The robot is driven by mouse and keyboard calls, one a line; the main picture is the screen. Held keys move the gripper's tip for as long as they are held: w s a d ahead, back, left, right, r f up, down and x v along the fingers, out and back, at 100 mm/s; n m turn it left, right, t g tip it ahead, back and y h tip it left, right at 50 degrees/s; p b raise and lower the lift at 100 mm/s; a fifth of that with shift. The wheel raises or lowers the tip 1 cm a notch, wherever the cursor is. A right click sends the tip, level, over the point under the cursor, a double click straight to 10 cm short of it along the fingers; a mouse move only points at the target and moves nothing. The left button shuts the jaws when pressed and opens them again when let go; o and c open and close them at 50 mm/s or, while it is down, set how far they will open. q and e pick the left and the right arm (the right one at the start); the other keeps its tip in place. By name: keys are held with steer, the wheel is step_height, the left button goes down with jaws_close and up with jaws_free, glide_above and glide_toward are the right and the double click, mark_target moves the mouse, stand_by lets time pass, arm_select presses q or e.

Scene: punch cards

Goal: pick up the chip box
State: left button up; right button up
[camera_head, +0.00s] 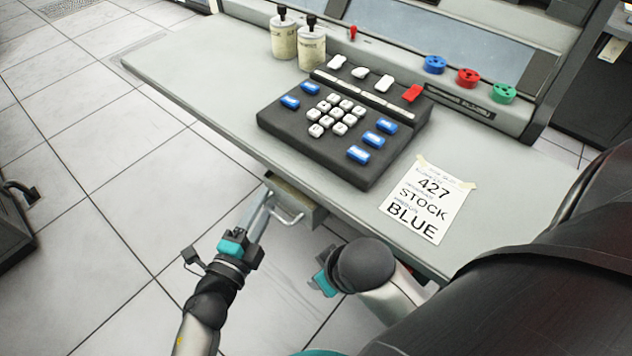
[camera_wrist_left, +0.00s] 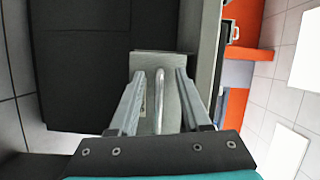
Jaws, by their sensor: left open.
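The chip box (camera_head: 308,212) is a small grey-green box with a wire handle, at the underside of the desk's front edge in the head view. In the left wrist view the chip box (camera_wrist_left: 147,62) shows its front plate, with the handle (camera_wrist_left: 159,100) standing out from it. My left gripper (camera_head: 267,197) is open at the box front. In the left wrist view its two fingers (camera_wrist_left: 160,78) lie on either side of the handle, with gaps visible. My right gripper (camera_head: 325,277) is low beside the desk, its fingers mostly hidden by my arm.
The desk (camera_head: 180,80) carries a black keypad console (camera_head: 340,130), two cream canisters (camera_head: 297,45) and a taped note (camera_head: 428,200) reading "427 STOCK BLUE". Blue, red and green round knobs (camera_head: 467,77) line the back panel. Open tiled floor lies left of the desk.

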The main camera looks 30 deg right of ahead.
arm_select(q)
steer(key=shift+w+d, duration=0.2)
steer(key=shift+d, duration=0.1)
jaws_close()
stand_by(1.3)
